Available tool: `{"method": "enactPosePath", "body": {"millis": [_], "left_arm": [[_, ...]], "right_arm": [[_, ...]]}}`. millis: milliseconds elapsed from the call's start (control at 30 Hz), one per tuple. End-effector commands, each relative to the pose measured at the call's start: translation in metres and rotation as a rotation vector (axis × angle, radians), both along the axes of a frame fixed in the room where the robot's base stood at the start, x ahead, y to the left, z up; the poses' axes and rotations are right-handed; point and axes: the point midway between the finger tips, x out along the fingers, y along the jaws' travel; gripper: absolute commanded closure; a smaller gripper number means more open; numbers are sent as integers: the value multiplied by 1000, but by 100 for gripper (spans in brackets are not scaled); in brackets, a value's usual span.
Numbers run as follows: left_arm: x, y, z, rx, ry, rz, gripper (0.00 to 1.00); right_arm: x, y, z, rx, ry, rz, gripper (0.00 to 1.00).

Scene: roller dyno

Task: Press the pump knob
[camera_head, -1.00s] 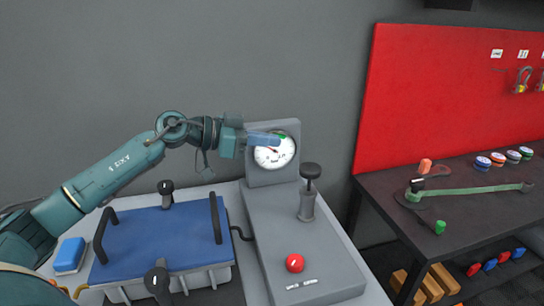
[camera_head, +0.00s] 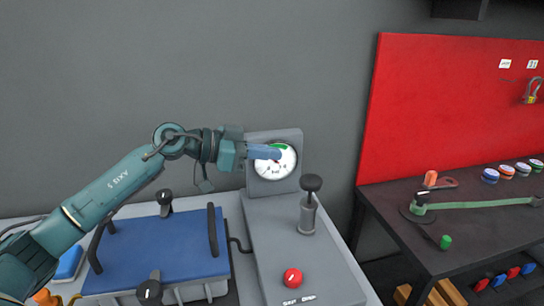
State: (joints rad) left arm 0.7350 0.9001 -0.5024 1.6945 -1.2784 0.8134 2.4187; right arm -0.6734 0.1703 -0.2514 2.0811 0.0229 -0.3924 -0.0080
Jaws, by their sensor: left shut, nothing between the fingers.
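The pump knob (camera_head: 312,183) is a dark round cap on a short stem. It stands upright on a grey cylinder (camera_head: 307,215) on the grey pump unit (camera_head: 265,250). My left gripper (camera_head: 279,154) is shut and empty. In the picture it lies above and left of the knob, overlapping the upper part of the round white gauge (camera_head: 274,168). Its fingers point right. I cannot tell how far it is from the gauge face. My right gripper is not in view.
A red button (camera_head: 293,278) sits at the front of the pump unit. A blue-topped case (camera_head: 160,250) with dark handles and latches stands at left. A dark workbench (camera_head: 455,236) with a green-handled tool (camera_head: 480,206) stands at right, before a red board (camera_head: 440,110).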

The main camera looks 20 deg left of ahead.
Motion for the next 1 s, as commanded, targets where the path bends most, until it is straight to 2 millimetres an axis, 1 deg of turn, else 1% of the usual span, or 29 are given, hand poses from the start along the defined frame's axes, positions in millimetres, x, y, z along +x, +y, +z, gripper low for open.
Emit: {"method": "enactPosePath", "body": {"millis": [33, 100, 367, 400, 500, 600, 767, 1000], "left_arm": [[6, -10, 0, -5, 0, -3, 100], [14, -23, -3, -5, 0, -4, 100], [43, -66, -17, -3, 1, -2, 100], [42, -63, -30, -1, 7, 0, 100], [41, -62, -44, 0, 4, 0, 100], [42, -62, -53, -1, 3, 0, 100], [42, -62, -58, -1, 1, 0, 100], [42, -62, -59, -1, 1, 0, 100]], "right_arm": [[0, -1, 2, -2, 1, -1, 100], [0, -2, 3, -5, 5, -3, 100], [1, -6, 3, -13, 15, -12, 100], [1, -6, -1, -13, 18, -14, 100], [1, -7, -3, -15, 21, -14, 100], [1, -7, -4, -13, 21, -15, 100], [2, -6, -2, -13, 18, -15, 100], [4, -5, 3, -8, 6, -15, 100]]}}
